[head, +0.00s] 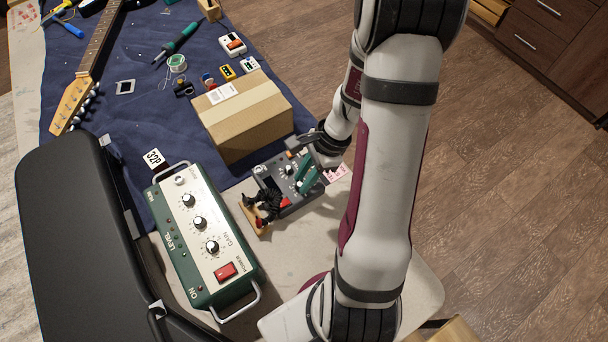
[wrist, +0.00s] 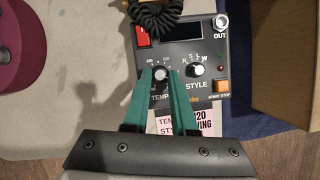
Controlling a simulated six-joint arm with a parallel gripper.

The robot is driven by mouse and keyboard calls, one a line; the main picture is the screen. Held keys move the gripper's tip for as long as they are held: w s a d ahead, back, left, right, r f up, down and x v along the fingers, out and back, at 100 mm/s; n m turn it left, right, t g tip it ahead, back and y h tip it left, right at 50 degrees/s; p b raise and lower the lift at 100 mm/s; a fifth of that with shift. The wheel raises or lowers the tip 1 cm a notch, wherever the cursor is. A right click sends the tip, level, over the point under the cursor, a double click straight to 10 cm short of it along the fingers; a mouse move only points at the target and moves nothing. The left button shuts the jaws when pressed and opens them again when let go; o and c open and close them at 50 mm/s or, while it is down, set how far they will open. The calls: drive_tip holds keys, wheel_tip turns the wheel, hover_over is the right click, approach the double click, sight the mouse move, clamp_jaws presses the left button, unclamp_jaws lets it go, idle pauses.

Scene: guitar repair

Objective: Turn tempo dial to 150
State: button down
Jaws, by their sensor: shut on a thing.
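The tempo dial (wrist: 161,72) is a small black and white knob on a dark grey rhythm box (wrist: 205,55), above the partly hidden word TEMPO. My gripper (wrist: 160,75) has green fingers, shut on the dial from both sides. In the head view my gripper (head: 307,176) reaches down onto the box (head: 290,205), and the dial itself is hard to make out. The display (wrist: 187,30) at the top of the box looks dark, with no readable number. The STYLE dial (wrist: 194,67) sits just right of the fingers.
A red switch (wrist: 143,36) and an orange start/stop button (wrist: 222,86) are on the box. A black coiled cable (wrist: 160,15) lies at its far edge. A cardboard box (head: 240,115) and a green amplifier (head: 205,240) stand close by. A partly hidden printed card (wrist: 205,122) lies below.

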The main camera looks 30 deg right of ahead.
drive_tip(key=shift+m, duration=0.3)
idle(0.4)
drive_tip(key=c, duration=0.7)
unclamp_jaws()
drive_tip(key=v, duration=1.5)
drive_tip(key=shift+s+d+r, duration=0.15)
drive_tip(key=shift+r, duration=0.2)
drive_tip(key=s+a+r+n+h, duration=0.1)
drive_tip(key=s+a+n, duration=0.3)
drive_tip(key=a+n, duration=0.1)
drive_tip(key=s+a+n, duration=0.4)
drive_tip(key=a+n, duration=0.1)
drive_tip(key=a, duration=0.2)
drive_tip(key=s+a+r+n+g+h, duration=0.1)
drive_tip(key=s+a+n, duration=0.2)
drive_tip(key=a+n, duration=0.2)
drive_tip(key=shift+s+a+r+n+h, duration=0.15)
drive_tip(key=shift+s+a+r, duration=0.05)
drive_tip(key=shift+a, duration=0.3)
drive_tip(key=shift+s+a+r+n+h, duration=0.15)
drive_tip(key=shift+s+a, duration=0.05)
drive_tip(key=shift+a, duration=0.3)
